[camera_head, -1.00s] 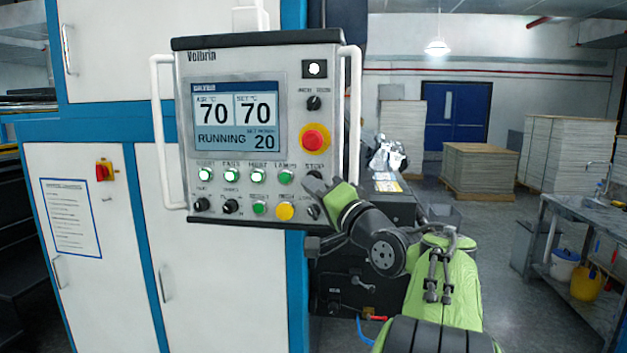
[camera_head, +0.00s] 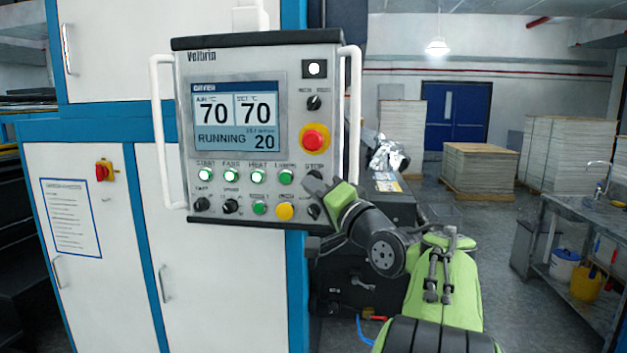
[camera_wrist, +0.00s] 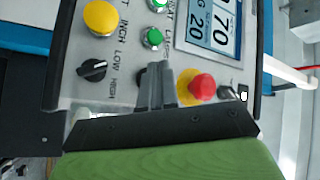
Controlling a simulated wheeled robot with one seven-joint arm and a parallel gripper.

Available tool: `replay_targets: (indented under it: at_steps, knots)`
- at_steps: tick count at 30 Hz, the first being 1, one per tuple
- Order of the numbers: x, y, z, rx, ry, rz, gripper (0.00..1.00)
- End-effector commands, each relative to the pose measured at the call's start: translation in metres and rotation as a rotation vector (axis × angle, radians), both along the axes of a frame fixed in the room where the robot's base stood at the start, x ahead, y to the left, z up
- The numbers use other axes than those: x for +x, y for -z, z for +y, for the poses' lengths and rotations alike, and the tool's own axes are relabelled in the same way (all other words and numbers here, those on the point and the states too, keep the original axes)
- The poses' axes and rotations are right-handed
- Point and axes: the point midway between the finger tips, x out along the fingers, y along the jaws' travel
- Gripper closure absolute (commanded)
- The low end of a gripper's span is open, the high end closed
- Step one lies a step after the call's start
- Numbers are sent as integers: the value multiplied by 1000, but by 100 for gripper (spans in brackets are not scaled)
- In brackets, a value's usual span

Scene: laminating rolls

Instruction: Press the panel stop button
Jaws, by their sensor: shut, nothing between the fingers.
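The control panel (camera_head: 240,182) faces me, with a screen that reads RUNNING, 70, 70 and 20. The STOP label shows at the right end of the upper button row. The stop button below it is hidden behind my gripper (camera_head: 313,183). My gripper is shut and empty, with its fingertips at the panel's lower right.
A red mushroom button (camera_head: 313,138) on a yellow ring sits just above the fingers. A yellow button (camera_head: 284,211) and black knobs are close below. White handles (camera_head: 354,125) flank the panel. A steel bench (camera_head: 590,225) and stacked pallets (camera_head: 478,170) stand at the right.

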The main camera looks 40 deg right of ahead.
Motion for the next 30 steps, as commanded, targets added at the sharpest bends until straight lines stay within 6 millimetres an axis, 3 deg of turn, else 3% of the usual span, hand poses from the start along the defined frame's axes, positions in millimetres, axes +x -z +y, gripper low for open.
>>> replay_targets:
  at_steps: [30]
  knots:
    - [7, -1, -10, 0, 0, 0, 100]
